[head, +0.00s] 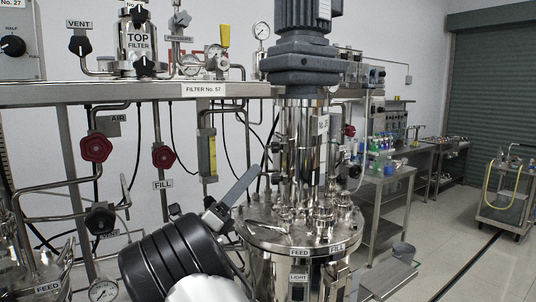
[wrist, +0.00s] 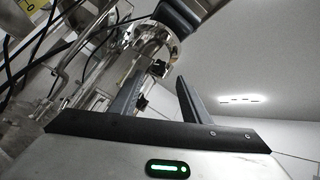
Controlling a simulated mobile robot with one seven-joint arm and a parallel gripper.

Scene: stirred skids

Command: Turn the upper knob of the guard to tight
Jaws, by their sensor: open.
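The guard (head: 292,150) appears to be the shiny steel cylinder under the grey motor on the vessel lid in the head view. Two small black knobs sit at its left side; the upper knob (head: 275,147) is above the lower knob (head: 275,178). The wrist view shows a black knob (wrist: 158,68) near the far end of my fingers, and another dark knob lies beyond the left finger, partly hidden. My gripper (head: 248,181) is open and empty, left of the guard and apart from it. Its two fingers also show in the wrist view (wrist: 162,82). The knob's setting is too small to read.
The vessel lid (head: 262,232) with fittings lies below my gripper. A pipe rack with red valve handwheels (head: 96,147) and a filter shelf (head: 130,92) stand at the left. Benches with bottles (head: 380,165) are at the right, with open floor beyond.

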